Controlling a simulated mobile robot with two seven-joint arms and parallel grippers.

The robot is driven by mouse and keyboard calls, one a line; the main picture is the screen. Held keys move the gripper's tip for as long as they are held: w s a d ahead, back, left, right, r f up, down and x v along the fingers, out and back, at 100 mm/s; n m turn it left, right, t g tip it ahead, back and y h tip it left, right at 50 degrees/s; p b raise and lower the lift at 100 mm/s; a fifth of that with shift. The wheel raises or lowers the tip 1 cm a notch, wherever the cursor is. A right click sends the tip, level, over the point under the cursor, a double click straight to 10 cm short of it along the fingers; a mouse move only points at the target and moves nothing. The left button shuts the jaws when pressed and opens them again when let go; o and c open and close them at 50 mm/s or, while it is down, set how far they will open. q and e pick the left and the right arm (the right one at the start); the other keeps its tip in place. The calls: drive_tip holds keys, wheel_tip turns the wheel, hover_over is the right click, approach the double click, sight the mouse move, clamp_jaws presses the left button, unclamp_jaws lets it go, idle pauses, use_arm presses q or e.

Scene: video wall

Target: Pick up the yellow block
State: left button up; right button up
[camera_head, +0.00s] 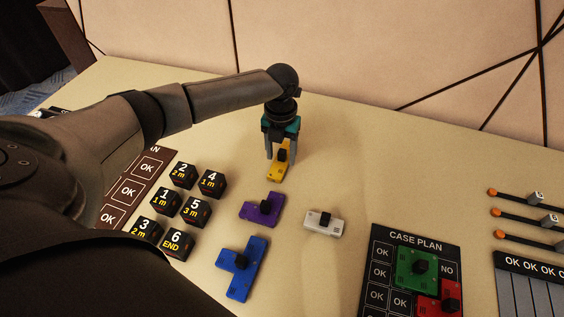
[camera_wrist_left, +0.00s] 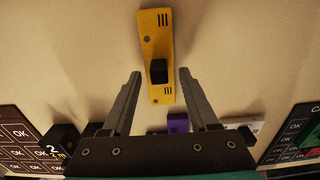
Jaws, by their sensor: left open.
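The yellow block (camera_head: 276,172) lies on the table at the middle of the head view, with a black knob on top. It also shows in the left wrist view (camera_wrist_left: 157,40), long and narrow, with its black knob just beyond and between the fingertips. My left gripper (camera_head: 281,157) is open and points down over the yellow block. In the left wrist view the left gripper's fingers (camera_wrist_left: 160,74) stand apart on either side of the block's near end, and nothing is held. The gripper hides part of the block in the head view. My right gripper is not in view.
A purple block (camera_head: 262,209), a blue block (camera_head: 240,268) and a white block (camera_head: 324,222) lie nearer. Several black numbered cubes (camera_head: 183,207) stand left. A case plan board (camera_head: 381,250) holds green and red blocks at right. Sliders (camera_head: 520,218) are far right.

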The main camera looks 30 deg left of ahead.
use_arm(q)
clamp_jaws()
idle(0.5)
idle(0.9)
